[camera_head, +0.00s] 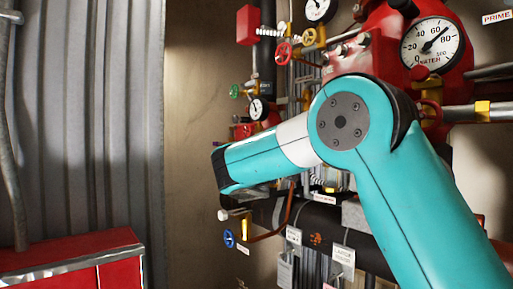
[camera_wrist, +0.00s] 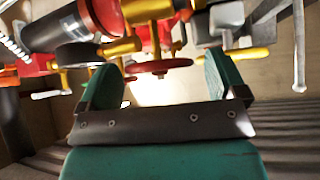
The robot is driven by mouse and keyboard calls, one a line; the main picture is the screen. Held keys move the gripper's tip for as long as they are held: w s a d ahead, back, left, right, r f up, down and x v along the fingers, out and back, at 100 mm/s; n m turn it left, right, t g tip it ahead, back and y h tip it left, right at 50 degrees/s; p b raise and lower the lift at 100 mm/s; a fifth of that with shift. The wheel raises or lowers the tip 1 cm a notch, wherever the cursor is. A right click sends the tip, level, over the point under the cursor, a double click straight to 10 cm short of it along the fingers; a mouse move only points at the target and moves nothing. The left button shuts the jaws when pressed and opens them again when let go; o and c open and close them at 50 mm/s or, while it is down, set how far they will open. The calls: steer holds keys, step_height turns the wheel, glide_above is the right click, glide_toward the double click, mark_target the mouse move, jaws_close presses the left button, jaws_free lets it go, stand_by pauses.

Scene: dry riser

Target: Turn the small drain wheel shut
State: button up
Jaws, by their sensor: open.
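My gripper (camera_wrist: 164,68) is open in the wrist view, with a green finger on each side and nothing held. A small red handwheel (camera_wrist: 158,66) shows between and beyond the fingers, seen nearly edge-on; I see no contact. In the head view my turquoise arm hides the gripper's fingers. Several small handwheels show there: a blue one (camera_head: 229,238) low at the left, a green one (camera_head: 235,91), a red one (camera_head: 283,53) and a yellow one (camera_head: 309,37) higher up. I cannot tell from any readable label which is the drain wheel.
A large gauge (camera_head: 432,43) sits on the red valve body at the upper right. Pipes and hanging tags (camera_head: 343,255) crowd the wall behind my arm. A red cabinet (camera_head: 70,262) stands at the lower left, before a corrugated grey panel (camera_head: 95,120).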

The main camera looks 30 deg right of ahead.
steer(key=shift+w+d, duration=0.35)
steer(key=shift+w, duration=0.15)
